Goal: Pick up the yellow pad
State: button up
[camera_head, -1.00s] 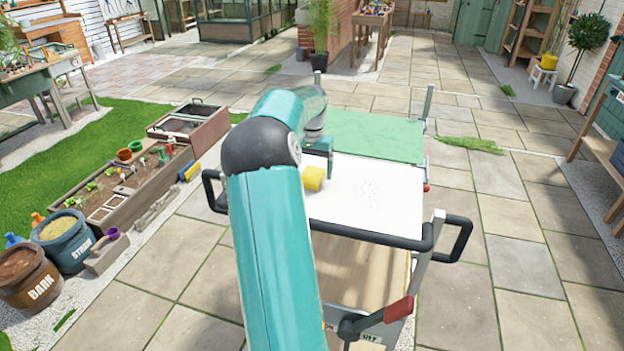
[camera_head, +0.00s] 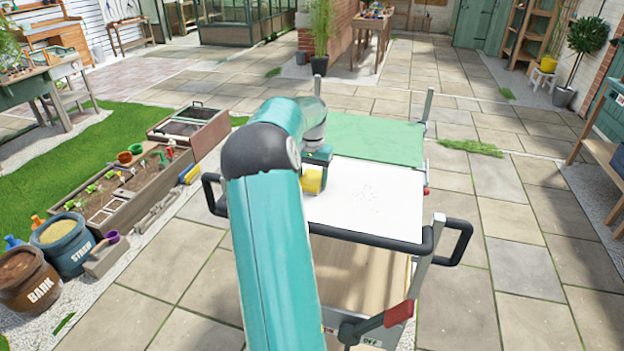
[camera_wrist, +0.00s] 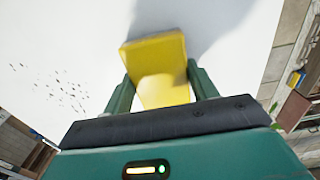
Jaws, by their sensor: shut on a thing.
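The yellow pad (camera_head: 313,181) is at the left part of the white board on the cart, partly hidden by my gripper. In the wrist view the yellow pad (camera_wrist: 158,66) sits between the two green fingers. My gripper (camera_wrist: 160,85) is shut on it, one finger at each side. In the head view my gripper (camera_head: 318,160) is right at the pad, over the white surface (camera_head: 375,205). I cannot tell whether the pad touches the surface or is slightly above it; its shadow lies beside it.
Small dark specks (camera_head: 368,195) lie on the white surface right of the pad. A green mat (camera_head: 375,138) covers the cart's far part. Black handles (camera_head: 458,243) and upright metal posts edge the cart. Planter boxes (camera_head: 125,190) and barrels stand to the left on the paving.

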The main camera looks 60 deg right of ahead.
jog(key=shift+r, duration=0.65)
jog(key=s+d+r, duration=0.2)
jog(key=s+r, duration=0.3)
jog(key=s, duration=0.1)
jog(key=s+d+r, duration=0.2)
jog(key=s+r, duration=0.4)
jog(key=s, duration=0.1)
jog(key=shift+s+d+r, duration=0.15)
jog(key=shift+d+r, duration=0.1)
jog(key=shift+o, duration=1.4)
jog(key=shift+c, duration=0.7)
jog(key=shift+s, duration=0.1)
